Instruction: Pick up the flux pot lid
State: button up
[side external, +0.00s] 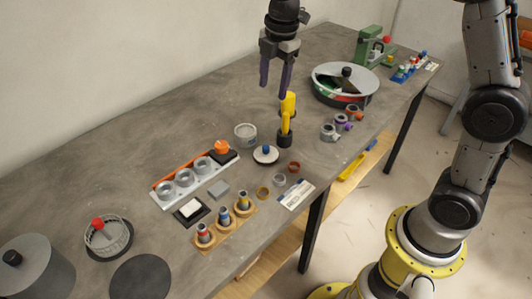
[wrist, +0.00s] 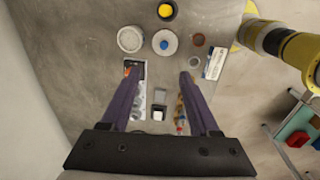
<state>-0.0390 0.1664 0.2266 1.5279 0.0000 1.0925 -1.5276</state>
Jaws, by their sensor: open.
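A small white round lid with a blue knob (side external: 265,154) lies flat on the table; I take it for the flux pot lid. An open pale round pot (side external: 246,132) stands beside it. In the wrist view the lid (wrist: 165,43) is just beyond my fingertips, between their lines, with the pot (wrist: 130,39) to its left. My gripper (side external: 274,92) has purple fingers, spread and empty, pointing down well above the table. Its fingers also frame the wrist view (wrist: 160,77). Nothing hides the lid.
A yellow upright tool on a dark base (side external: 286,125) stands close to the lid. Small rings (side external: 279,180) and a white label card (side external: 297,195) lie toward the front edge. A rack with grey cups (side external: 183,178) is to the left. Bare table lies behind the pot.

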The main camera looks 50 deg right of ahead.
notch_tip(320, 180, down, 5)
jog(key=w+g, duration=0.1)
jog(key=w, duration=0.1)
send_over(266, 147)
notch_tip(266, 147, down, 9)
jog(key=shift+d+f, duration=0.1)
jog(key=shift+d, duration=0.05)
jog(key=shift+f, duration=3.05)
grip_shut()
